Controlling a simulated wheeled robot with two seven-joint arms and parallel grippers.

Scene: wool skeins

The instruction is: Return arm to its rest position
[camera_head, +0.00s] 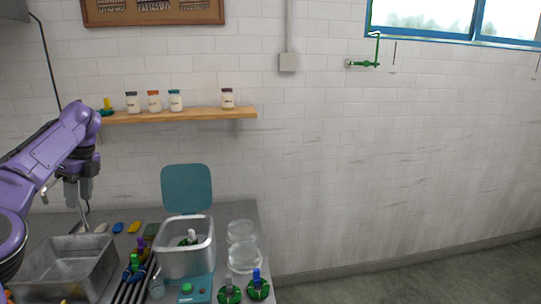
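My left arm (52,150) is purple and comes in from the left edge. Its grey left gripper (78,198) points down above the back left of the worktop, behind the metal tray. Its two fingers look apart, and I see nothing between them. My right arm and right gripper are not in view.
On the worktop are a metal tray (70,268), a metal pot (186,254) with a raised teal lid (187,188), dark rods (132,284), clear round containers (243,256) and green-based pieces (258,286). A wooden shelf (190,115) holds several jars. The right side is open floor.

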